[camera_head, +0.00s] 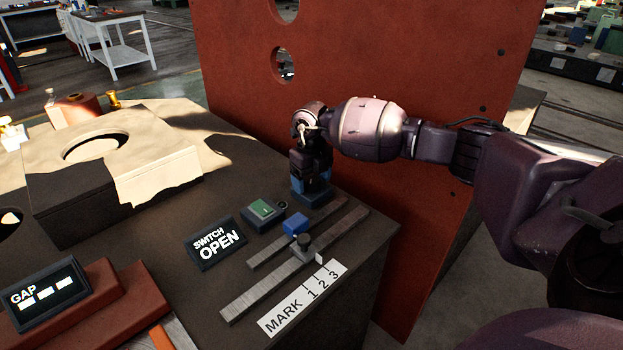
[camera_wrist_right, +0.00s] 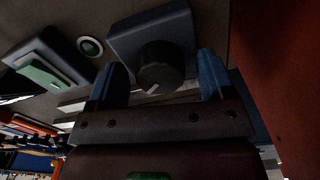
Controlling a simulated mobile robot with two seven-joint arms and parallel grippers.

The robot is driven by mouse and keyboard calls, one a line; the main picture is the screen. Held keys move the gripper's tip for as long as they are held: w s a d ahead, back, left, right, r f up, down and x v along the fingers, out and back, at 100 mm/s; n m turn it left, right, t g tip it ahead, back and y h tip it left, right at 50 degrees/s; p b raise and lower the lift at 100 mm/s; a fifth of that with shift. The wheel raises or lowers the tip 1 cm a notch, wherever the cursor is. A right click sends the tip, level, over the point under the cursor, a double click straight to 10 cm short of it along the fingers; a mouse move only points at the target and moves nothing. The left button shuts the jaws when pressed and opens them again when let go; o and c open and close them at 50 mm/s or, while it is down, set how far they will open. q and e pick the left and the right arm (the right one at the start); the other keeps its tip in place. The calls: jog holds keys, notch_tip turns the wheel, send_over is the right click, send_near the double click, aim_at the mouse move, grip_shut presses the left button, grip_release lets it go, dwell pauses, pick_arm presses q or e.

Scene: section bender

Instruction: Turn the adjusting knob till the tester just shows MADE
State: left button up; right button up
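The adjusting knob (camera_wrist_right: 160,68) is a dark round knob with a white pointer line, on a dark grey block (camera_wrist_right: 150,30) in the right wrist view. My right gripper (camera_wrist_right: 162,85) is open, its two blue fingers on either side of the knob with visible gaps. In the head view my right gripper (camera_head: 311,182) points down at the bench and hides the knob. The tester display (camera_head: 216,243) reads SWITCH OPEN. My left gripper is not in view.
A green button box (camera_head: 262,211) stands beside the display. In front lie metal bars with a blue block (camera_head: 296,224) and a MARK 1 2 3 plate (camera_head: 303,298). A GAP display (camera_head: 48,294) shows dashes. A tall red panel (camera_head: 390,60) rises behind my right arm.

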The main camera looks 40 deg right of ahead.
aim_at(311, 179)
jog(key=shift+r, duration=0.15)
jog(key=shift+r, duration=0.3)
notch_tip(311, 179, up, 10)
jog(key=p, duration=0.2)
dwell(0.7)
dwell(0.8)
dwell(0.7)
